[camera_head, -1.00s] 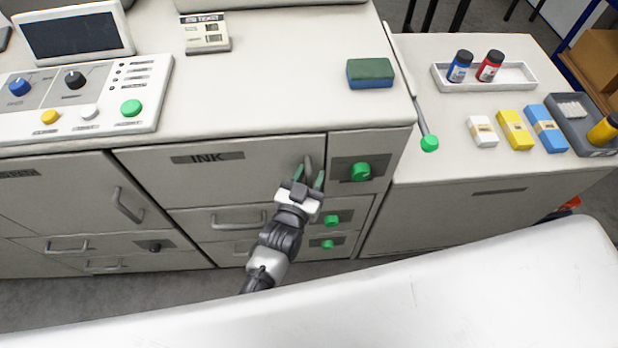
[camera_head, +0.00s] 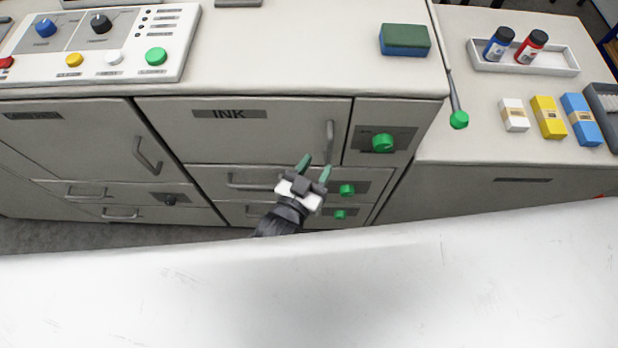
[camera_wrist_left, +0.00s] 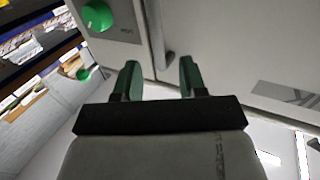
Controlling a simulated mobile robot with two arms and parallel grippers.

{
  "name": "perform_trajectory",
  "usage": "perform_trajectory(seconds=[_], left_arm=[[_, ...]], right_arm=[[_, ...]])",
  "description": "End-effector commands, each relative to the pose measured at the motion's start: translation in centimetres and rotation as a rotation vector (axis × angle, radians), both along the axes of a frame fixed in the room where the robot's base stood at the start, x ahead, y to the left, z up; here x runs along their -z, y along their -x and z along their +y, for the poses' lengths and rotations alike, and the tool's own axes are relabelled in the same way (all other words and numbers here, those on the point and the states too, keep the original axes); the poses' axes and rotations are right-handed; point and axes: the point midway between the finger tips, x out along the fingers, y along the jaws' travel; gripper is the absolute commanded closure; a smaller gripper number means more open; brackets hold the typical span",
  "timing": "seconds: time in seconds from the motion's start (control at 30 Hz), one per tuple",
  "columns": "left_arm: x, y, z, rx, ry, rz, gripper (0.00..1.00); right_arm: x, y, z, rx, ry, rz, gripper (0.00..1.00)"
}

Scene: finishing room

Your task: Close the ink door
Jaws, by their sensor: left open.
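The ink door (camera_head: 235,140) is the grey front panel under the INK label in the head view. It looks flush with the cabinet front, though a small gap is hard to rule out. Its upright handle (camera_head: 329,138) is near its right edge. My left gripper (camera_head: 314,168) is open and empty, just below and left of the handle. In the left wrist view its green fingers (camera_wrist_left: 160,72) are apart, with the handle (camera_wrist_left: 166,45) beyond and between them. The door (camera_wrist_left: 225,55) fills the right of that view. My right gripper is not in view.
Right of the door is a panel with a green knob (camera_head: 382,143). Drawers with a bar handle (camera_head: 262,185) lie below. A blue-green sponge (camera_head: 404,40) lies on top. A white surface (camera_head: 300,290) fills the foreground.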

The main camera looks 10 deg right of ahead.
Motion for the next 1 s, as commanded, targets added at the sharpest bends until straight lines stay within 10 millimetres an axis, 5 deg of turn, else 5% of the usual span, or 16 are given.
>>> perform_trajectory(seconds=[0.3, 0.87, 1.0], left_arm=[[-0.1, 3.2, 2.0, 0.001, 0.000, -0.002, 0.59], [-0.1, 3.3, 2.1, 0.001, 0.001, -0.004, 0.59], [1.3, 3.3, 2.4, -0.004, -0.019, 0.027, 0.59]], right_arm=[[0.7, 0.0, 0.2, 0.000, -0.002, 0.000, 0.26], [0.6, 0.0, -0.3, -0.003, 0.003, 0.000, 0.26], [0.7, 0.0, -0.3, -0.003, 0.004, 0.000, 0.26]])
